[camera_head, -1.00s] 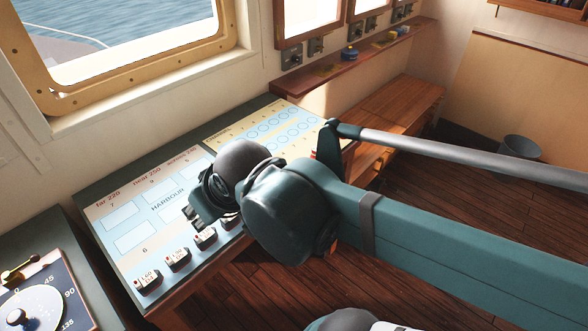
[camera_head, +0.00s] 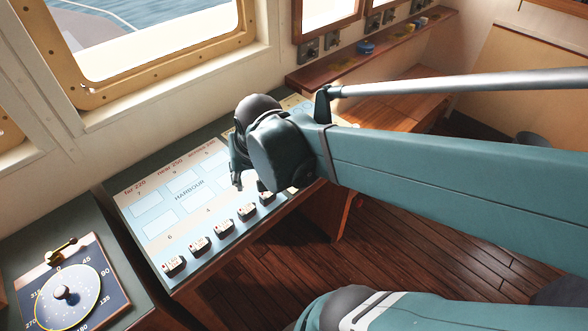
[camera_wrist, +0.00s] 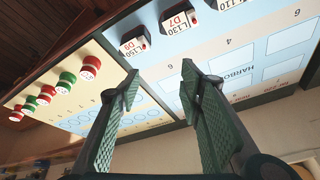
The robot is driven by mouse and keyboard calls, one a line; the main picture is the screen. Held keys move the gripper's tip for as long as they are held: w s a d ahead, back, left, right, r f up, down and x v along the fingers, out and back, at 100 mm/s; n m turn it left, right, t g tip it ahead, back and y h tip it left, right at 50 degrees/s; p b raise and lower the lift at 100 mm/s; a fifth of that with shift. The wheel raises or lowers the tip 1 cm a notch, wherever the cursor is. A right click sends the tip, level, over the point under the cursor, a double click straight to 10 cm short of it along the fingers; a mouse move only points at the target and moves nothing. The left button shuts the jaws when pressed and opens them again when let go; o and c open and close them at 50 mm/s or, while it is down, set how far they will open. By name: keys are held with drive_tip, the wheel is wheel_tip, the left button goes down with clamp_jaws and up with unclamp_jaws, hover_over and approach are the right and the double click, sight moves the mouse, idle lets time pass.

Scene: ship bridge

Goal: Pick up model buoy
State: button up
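Several small red and green model buoys stand in a row along the edge of the cream part of the chart board; the nearest red buoy (camera_wrist: 89,72) and a green buoy (camera_wrist: 67,78) show at the left of the wrist view. In the head view no buoys show; my arm covers that part of the board. My gripper (camera_wrist: 160,80) is open and empty, its two green fingers apart above the board, with the buoys off to the left. In the head view my gripper (camera_head: 240,178) is over the board near the HARBOUR print.
A second console with a dial (camera_head: 68,293) is at lower left. A window wall rises behind the board, and a narrow shelf (camera_head: 330,74) holds small items.

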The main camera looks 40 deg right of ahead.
drive_tip(key=s+d+m+g+p, duration=0.1)
drive_tip(key=d+m+p, duration=0.1)
drive_tip(key=d+p, duration=0.1)
drive_tip(key=s+d+m+g+p, duration=0.1)
drive_tip(key=d+m+p, duration=0.2)
drive_tip(key=d+p, duration=0.1)
drive_tip(key=s+d+m+g+p, duration=0.1)
drive_tip(key=d+m+p, duration=0.1)
drive_tip(key=d, duration=0.3)
drive_tip(key=shift+s+d+r+m+g+p, duration=0.1)
drive_tip(key=shift+s+m+g+p, duration=0.15)
drive_tip(key=shift+p, duration=0.45)
drive_tip(key=shift+w+d+f, duration=0.1)
drive_tip(key=shift+d+f, duration=0.1)
drive_tip(key=shift+f, duration=1.15)
drive_tip(key=shift+f, duration=0.1)
drive_tip(key=shift+w+d+f+b, duration=0.15)
drive_tip(key=shift+d+f+b, duration=0.1)
drive_tip(key=shift+f, duration=0.4)
drive_tip(key=shift+w+d+f+b, duration=0.15)
drive_tip(key=shift+f+b, duration=0.1)
drive_tip(key=shift+f, duration=1.55)
